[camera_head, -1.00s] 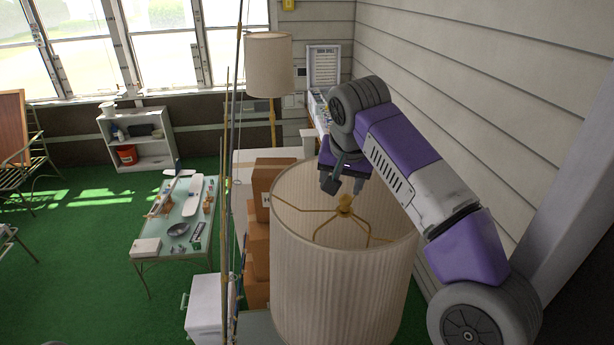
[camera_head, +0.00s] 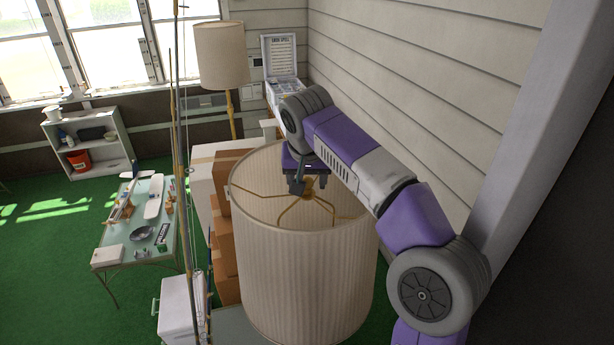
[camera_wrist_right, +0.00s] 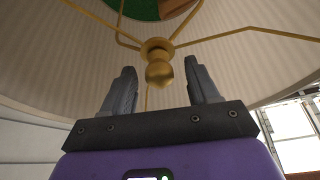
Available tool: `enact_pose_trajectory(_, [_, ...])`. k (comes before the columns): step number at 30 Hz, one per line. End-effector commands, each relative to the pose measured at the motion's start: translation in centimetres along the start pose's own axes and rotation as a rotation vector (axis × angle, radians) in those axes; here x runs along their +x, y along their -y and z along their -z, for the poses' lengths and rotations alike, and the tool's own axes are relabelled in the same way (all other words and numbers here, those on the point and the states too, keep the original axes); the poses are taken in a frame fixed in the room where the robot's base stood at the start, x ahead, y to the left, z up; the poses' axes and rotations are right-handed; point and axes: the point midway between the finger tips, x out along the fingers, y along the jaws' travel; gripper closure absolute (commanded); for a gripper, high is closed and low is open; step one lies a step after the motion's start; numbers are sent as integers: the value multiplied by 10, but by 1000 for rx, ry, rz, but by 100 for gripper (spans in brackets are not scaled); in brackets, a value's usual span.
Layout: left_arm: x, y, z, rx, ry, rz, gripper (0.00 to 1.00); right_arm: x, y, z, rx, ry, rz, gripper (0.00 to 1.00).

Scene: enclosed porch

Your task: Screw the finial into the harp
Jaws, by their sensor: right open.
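The large pleated lampshade (camera_head: 300,270) stands in front of me, open at the top. Brass spider arms (camera_head: 287,210) meet at a hub near its middle. The brass finial (camera_wrist_right: 159,73) sits at the hub (camera_wrist_right: 157,47) in the right wrist view, its rounded tip towards my gripper. My right gripper (camera_head: 308,186) is over the shade's opening at the hub and partly hides the finial in the head view. In the wrist view its two fingers (camera_wrist_right: 160,78) are apart, one on each side of the finial, with gaps. The harp cannot be clearly made out. My left gripper is out of view.
Thin upright rods (camera_head: 181,150) and stacked cardboard boxes (camera_head: 224,240) stand left of the shade. A sided wall (camera_head: 400,70) is close on the right. Another floor lamp (camera_head: 221,55) is behind. A glass table (camera_head: 140,225) with small items stands at the left.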

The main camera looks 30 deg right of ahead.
Motion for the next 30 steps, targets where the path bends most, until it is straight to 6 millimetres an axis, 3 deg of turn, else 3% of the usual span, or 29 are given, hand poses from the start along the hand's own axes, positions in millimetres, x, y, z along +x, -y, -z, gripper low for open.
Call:
enact_pose_trajectory(2, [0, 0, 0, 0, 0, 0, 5, 0, 0, 0, 0, 0, 0, 40])
enact_pose_trajectory(14, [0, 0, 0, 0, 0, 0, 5, 0, 0, 0, 0, 1, 0, 100])
enact_pose_trajectory(30, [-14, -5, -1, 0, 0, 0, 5, 0, 0, 0, 232, 1, -97, 100])
